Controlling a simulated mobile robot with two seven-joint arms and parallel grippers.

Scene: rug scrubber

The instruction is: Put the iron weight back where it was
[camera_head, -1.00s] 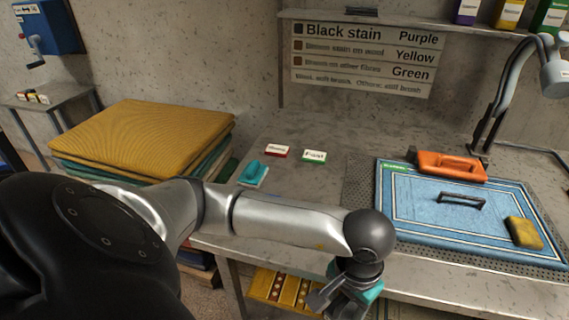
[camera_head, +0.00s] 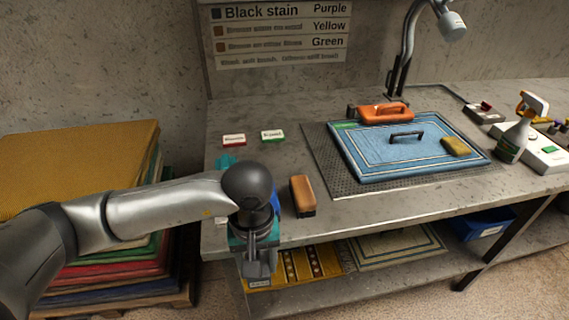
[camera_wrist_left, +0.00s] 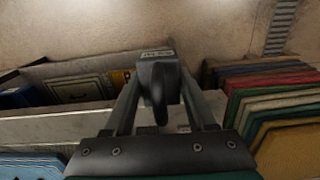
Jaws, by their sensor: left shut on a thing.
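My left gripper (camera_head: 257,258) hangs in front of the bench's front edge, left of the brown brush. In the left wrist view, the gripper (camera_wrist_left: 160,100) is shut on a dark grey block with a small label plate, which looks like the iron weight (camera_wrist_left: 158,75). The weight (camera_head: 259,270) hangs below the fingers in the head view, clear of the bench top. A blue rug (camera_head: 370,165) lies on the perforated mat, with a black handle (camera_head: 405,135) on it. My right gripper is out of view.
A brown brush (camera_head: 302,195) and two label cards (camera_head: 272,135) sit on the bench. Folded rugs (camera_head: 75,165) are stacked left. Patterned rugs (camera_head: 395,245) lie on the lower shelf.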

